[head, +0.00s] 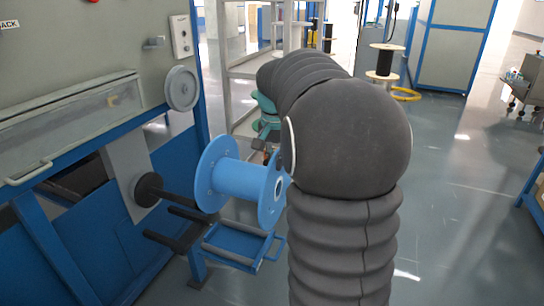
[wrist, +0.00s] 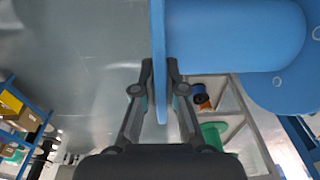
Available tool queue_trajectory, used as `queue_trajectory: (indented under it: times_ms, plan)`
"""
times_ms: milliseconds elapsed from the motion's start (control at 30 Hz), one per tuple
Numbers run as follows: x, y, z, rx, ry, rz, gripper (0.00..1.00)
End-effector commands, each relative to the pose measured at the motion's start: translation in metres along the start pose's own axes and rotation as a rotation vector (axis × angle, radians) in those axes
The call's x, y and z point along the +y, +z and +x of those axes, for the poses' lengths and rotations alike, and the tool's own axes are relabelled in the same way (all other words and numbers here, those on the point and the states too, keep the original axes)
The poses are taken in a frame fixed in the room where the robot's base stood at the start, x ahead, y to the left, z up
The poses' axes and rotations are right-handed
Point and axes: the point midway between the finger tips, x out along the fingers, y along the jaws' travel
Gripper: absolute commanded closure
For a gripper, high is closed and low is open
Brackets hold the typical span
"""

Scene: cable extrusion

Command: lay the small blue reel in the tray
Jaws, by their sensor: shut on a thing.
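A blue reel (head: 240,180) with two round flanges hangs at the centre left of the head view, its axis about level. The bore shows in its right flange. In the wrist view the reel (wrist: 255,35) fills the upper right. My gripper (wrist: 160,72) is shut on the edge of one flange, with a fingertip on each side of it. In the head view my arm hides the gripper.
The grey and blue machine (head: 75,95) stands at left, with a black hub (head: 147,190) and dark bars. A blue roller frame (head: 238,248) is low below the reel. A shelf (head: 245,70) stands behind. The floor (head: 450,200) at right is open.

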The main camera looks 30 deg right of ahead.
Motion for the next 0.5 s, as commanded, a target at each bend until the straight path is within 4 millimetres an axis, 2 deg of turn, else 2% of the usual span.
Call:
queue_trajectory:
  times_ms: [500]
  plan:
    - [-0.016,0.002,0.021,0.001,-0.001,-0.001,1.0]
